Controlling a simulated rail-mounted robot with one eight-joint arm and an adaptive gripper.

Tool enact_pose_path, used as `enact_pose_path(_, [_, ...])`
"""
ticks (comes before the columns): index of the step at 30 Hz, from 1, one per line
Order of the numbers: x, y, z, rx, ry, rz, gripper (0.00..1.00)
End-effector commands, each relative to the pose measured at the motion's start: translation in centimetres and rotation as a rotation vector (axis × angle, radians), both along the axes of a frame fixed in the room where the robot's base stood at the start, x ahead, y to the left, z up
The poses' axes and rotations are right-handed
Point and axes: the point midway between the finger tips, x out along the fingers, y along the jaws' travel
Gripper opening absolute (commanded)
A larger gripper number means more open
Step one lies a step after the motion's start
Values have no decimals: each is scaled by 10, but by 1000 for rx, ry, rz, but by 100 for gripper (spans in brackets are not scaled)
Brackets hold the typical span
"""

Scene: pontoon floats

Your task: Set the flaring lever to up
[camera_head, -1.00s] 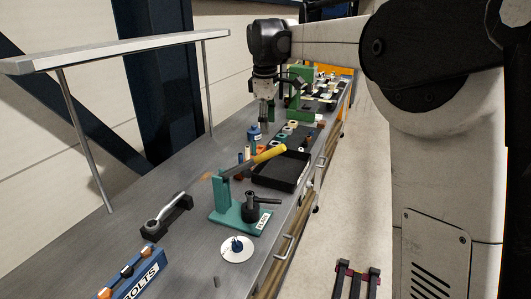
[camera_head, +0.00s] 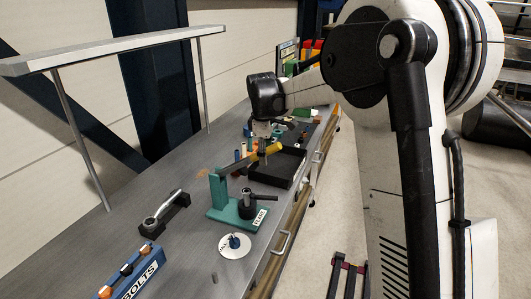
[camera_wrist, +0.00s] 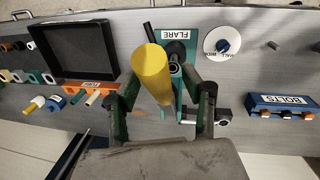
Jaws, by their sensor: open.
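The flaring lever is a dark bar with a yellow grip (camera_head: 271,149), mounted on a teal stand (camera_head: 218,190) with a FLARE label. In the head view the bar slants up from the post toward the yellow grip. My gripper (camera_head: 265,154) is over the bench at the yellow grip. In the wrist view the yellow grip (camera_wrist: 152,72) rises toward the camera between the spread fingers of my gripper (camera_wrist: 162,104), which is open. Contact with the fingers cannot be told. The stand's base (camera_wrist: 178,85) is partly hidden behind the grip.
A black tray (camera_head: 270,190) lies beside the stand. A white round dial (camera_head: 233,247), a blue BOLTS rack (camera_head: 140,275) and a dark block with a metal handle (camera_head: 166,212) are nearer. A raised shelf (camera_head: 110,48) stands along the wall side.

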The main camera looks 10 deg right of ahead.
Motion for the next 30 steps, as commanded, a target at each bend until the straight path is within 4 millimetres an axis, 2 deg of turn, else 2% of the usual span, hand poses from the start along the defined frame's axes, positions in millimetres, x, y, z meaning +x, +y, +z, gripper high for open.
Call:
enact_pose_path(5, [0,0,0,0,0,0,44])
enact_pose_path(15, [0,0,0,0,0,0,0])
enact_pose_path(25, [1,-2,1,-4,2,-3,0])
enact_pose_path(30, [4,-15,9,-31,25,-26,0])
